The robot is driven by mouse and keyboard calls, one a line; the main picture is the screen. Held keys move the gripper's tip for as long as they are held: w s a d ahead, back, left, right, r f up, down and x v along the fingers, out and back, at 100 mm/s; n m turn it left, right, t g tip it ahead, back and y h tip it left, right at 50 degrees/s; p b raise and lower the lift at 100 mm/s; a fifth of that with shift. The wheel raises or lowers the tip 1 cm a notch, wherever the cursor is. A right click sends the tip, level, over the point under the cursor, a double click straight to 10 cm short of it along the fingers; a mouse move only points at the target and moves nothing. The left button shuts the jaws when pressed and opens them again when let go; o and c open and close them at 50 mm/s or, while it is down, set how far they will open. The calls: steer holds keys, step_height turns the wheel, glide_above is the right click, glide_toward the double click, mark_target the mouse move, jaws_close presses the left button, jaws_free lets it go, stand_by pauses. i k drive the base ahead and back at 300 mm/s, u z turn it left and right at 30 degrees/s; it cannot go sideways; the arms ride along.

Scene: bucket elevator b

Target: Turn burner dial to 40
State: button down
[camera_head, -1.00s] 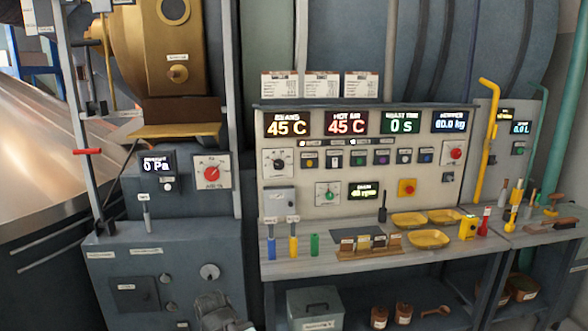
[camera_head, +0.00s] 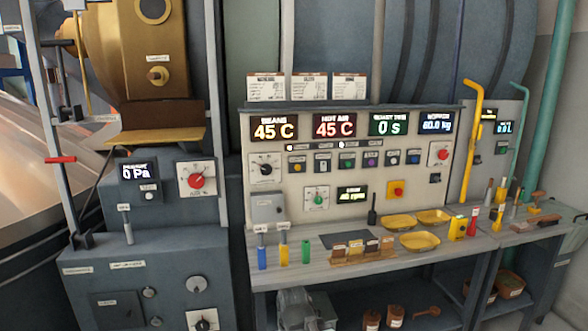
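Several dials show, and their labels are too small to read surely, so I cannot tell which is the burner dial. A black-knobbed dial with a white scale (camera_head: 265,168) is at the upper left of the control panel. A green-knobbed dial (camera_head: 317,199) is lower on that panel. A red-knobbed dial (camera_head: 197,180) is on the grey cabinet to the left. Another black dial (camera_head: 203,321) is low on that cabinet, cut by the bottom edge. My gripper (camera_head: 297,312) is at the bottom centre, below the bench edge, away from these dials; its fingers are not clear.
The control panel (camera_head: 350,225) has lit displays reading 45 C, 45 C and 0 s. The bench (camera_head: 300,280) in front holds coloured cylinders (camera_head: 283,251), yellow trays (camera_head: 418,241) and a rack of small containers (camera_head: 363,252). A yellow pipe (camera_head: 466,150) stands at the right.

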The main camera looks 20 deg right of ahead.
mark_target(266, 169)
steer(key=z, duration=0.05)
steer(key=i, duration=1.05)
steer(key=u, duration=2.3)
steer(key=k, duration=1)
steer(key=z, duration=0.5)
steer(key=i, duration=0.9)
